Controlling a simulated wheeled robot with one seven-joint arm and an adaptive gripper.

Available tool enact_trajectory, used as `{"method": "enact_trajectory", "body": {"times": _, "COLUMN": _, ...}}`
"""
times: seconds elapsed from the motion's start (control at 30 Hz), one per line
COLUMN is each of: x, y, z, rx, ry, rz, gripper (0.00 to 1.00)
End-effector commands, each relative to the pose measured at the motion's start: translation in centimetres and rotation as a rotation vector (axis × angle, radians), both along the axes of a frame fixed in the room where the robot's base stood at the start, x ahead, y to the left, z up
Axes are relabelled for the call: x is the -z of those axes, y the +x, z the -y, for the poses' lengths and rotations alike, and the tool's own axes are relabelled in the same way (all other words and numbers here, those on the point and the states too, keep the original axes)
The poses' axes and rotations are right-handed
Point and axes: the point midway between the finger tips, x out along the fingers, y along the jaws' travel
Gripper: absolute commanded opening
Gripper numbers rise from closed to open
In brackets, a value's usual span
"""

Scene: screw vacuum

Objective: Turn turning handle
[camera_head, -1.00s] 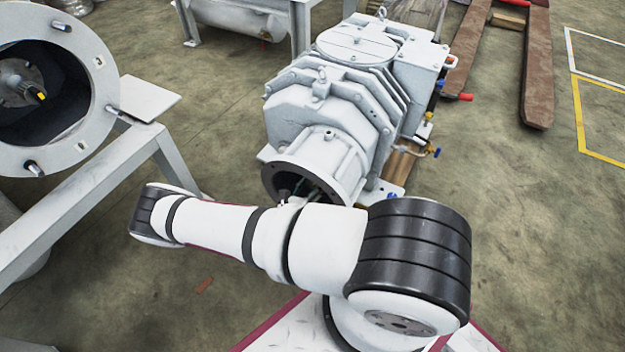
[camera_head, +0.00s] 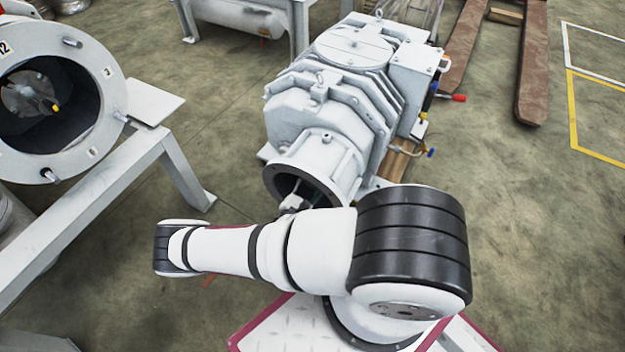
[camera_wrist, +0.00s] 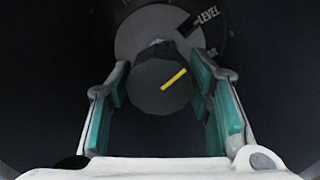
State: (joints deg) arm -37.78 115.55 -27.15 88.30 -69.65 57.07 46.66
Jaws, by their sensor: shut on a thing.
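The turning handle (camera_wrist: 150,98) is a dark round knob with a yellow line on its face. It sits on a grey dial with the word LEVEL, in the middle of the wrist view. The yellow line slants up to the right. My gripper (camera_wrist: 157,75) has its teal-padded fingers on both sides of the knob and is shut on it. In the head view, part of my gripper (camera_head: 291,204) shows at the open round mouth of the white pump (camera_head: 330,165). The knob is hidden there.
A large open cylinder (camera_head: 110,75) on a grey stand (camera_head: 95,195) is at the left, with a yellow-marked part inside. The pump's flange wall closely surrounds my gripper. A brown pallet jack (camera_head: 532,85) stands at the back right.

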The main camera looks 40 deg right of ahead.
Motion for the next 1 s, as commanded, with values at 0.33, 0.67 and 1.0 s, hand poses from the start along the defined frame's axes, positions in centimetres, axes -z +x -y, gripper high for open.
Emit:
{"method": "enact_trajectory", "body": {"times": 0.33, "x": 0.1, "y": -0.09, "z": 0.0, "rx": -0.001, "ry": 0.111, "rz": 0.308, "gripper": 0.19}}
{"method": "enact_trajectory", "body": {"times": 0.67, "x": 0.27, "y": -0.15, "z": 0.04, "rx": -0.001, "ry": 0.215, "rz": 0.597, "gripper": 0.19}}
{"method": "enact_trajectory", "body": {"times": 1.0, "x": 0.38, "y": -0.23, "z": 0.06, "rx": 0.001, "ry": 0.299, "rz": 0.825, "gripper": 0.19}}
